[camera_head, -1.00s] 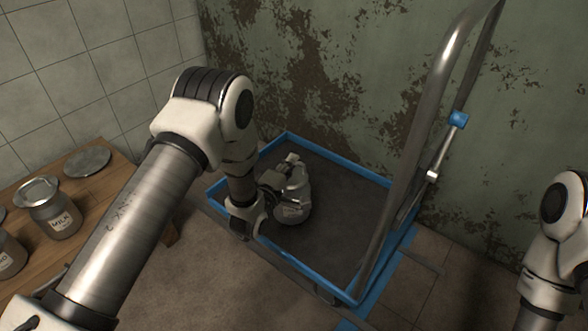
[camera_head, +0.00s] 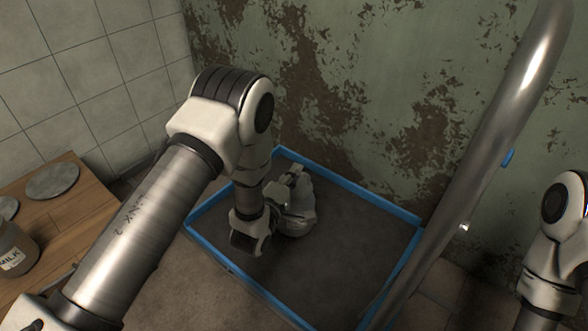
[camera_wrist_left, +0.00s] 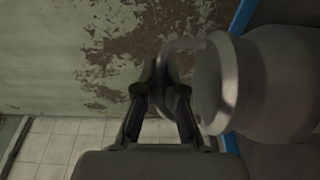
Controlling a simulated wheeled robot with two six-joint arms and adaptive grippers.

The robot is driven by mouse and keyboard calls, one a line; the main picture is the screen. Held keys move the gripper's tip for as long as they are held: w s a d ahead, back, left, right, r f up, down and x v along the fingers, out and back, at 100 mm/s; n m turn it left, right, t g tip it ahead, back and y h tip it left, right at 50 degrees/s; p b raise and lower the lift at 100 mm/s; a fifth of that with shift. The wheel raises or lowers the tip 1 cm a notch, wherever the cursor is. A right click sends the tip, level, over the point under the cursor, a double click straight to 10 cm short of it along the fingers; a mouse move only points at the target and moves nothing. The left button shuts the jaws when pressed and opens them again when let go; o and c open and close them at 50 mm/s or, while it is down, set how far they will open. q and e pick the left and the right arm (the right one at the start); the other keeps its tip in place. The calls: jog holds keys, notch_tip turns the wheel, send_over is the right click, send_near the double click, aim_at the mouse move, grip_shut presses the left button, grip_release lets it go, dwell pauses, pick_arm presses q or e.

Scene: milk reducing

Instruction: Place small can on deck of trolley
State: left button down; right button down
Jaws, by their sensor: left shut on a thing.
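The small can (camera_head: 299,217) is a grey metal milk can over the dark deck of the trolley (camera_head: 345,240), inside its blue rim. My left gripper (camera_head: 284,188) is shut on the can at its neck or handle; the arm partly hides it. Whether the can's base touches the deck I cannot tell. In the left wrist view, the fingers (camera_wrist_left: 163,88) close at the left side of the can (camera_wrist_left: 268,85), which lies sideways in that picture. My right gripper is out of view; only part of that arm shows at the right edge.
The trolley's tall metal handle (camera_head: 480,165) rises at the right of the deck. A wooden table (camera_head: 70,215) with a milk can (camera_head: 14,250) and round lids (camera_head: 52,181) stands at the left. A peeling wall is close behind. The deck's right part is bare.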

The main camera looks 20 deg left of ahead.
pick_arm(q)
jog(key=shift+s+r, duration=0.15)
jog(key=shift+r, duration=0.05)
jog(key=shift+f, duration=0.15)
jog(key=c, duration=1.3)
grip_release()
jog(key=shift+s+p, duration=0.3)
jog(key=shift+s, duration=0.05)
jog(key=s+b, duration=0.2)
jog(key=s, duration=0.1)
jog(key=s+a+b, duration=0.1)
jog(key=s+b, duration=0.2)
jog(key=s, duration=0.1)
jog(key=s+b, duration=0.2)
jog(key=s, duration=0.2)
jog(key=shift+s+a+r+b, duration=0.15)
jog(key=shift+a+r+b, duration=0.05)
jog(key=shift+b, duration=0.1)
